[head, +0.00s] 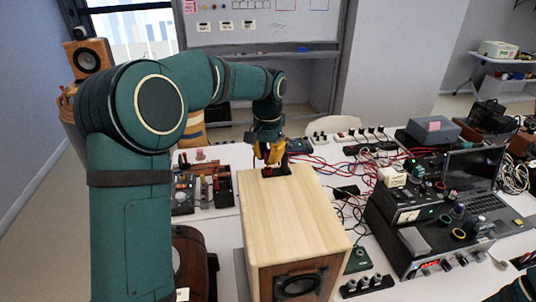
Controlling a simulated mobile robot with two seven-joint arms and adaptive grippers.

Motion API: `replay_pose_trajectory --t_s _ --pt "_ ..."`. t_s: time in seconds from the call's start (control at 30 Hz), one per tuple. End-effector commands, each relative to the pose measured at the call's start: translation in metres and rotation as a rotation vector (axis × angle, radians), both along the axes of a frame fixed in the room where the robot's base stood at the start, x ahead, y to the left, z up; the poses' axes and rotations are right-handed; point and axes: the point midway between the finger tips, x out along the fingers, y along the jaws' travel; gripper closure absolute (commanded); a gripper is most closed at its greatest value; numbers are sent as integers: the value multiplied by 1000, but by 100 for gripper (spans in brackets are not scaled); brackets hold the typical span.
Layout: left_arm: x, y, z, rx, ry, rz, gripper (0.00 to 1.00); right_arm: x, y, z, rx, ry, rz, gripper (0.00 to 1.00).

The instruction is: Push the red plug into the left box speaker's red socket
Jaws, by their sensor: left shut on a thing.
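A pale wooden box speaker (287,212) stands on the white table in the middle, with its dark round driver facing the front. My left gripper (272,164) reaches down to the far top edge of this speaker. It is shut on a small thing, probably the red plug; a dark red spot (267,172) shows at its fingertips. I cannot tell whether the plug touches a socket. No red socket can be made out. A darker brown speaker-like box (192,262) is partly hidden behind my left arm.
Right of the speaker are red and black cables (340,170), stacked black test devices (405,205) and an open laptop (475,172). A tool tray (222,187) lies to the left. Another speaker (88,57) stands at the back left. The pale speaker's top is mostly clear.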

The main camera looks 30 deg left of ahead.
Motion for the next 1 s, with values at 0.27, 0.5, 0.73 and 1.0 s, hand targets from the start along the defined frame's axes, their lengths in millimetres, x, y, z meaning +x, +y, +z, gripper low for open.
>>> replay_pose_trajectory --t_s 0.27,0.5,0.73,1.0 --pt "0 0 -5 0 0 0 100 0 0 -3 0 0 0 53" --pt "0 0 -9 0 0 0 100 0 0 -5 0 0 0 53" --pt "0 0 -13 0 1 0 100 0 0 -7 0 0 0 53" --pt "0 0 -18 0 2 0 100 0 0 -10 0 0 0 53"
